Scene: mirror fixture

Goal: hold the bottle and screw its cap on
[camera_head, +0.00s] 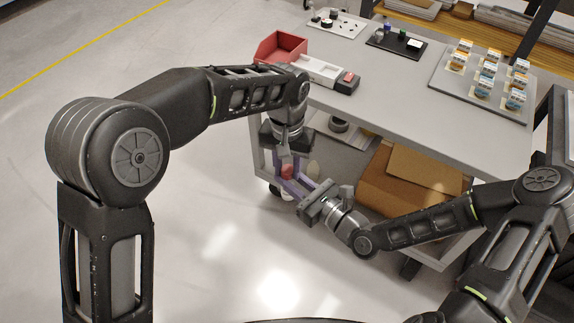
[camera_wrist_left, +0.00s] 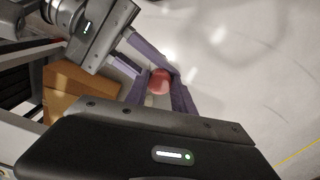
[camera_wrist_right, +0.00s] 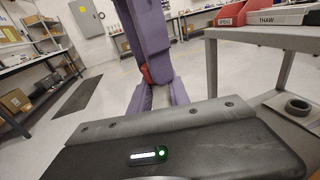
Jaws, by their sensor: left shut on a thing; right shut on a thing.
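A red cap (camera_head: 287,171) is between the purple fingers of my left gripper (camera_head: 289,168), which points down and is shut on it. The cap shows as a red disc in the left wrist view (camera_wrist_left: 160,81). My right gripper (camera_head: 293,187) reaches in from the right just below, its purple fingers shut on a pale bottle (camera_wrist_right: 160,97). The bottle is mostly hidden by the fingers. In the right wrist view a red edge of the cap (camera_wrist_right: 147,75) shows right above the bottle; I cannot tell whether the threads are engaged.
A grey cart (camera_head: 400,120) stands right beside both grippers. On it are a red bin (camera_head: 280,46), a white-and-red box (camera_head: 327,72), a tray (camera_head: 440,84) of small boxes and a black mat (camera_head: 396,43). Cardboard boxes (camera_head: 400,190) sit on its lower shelf. Floor at left is clear.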

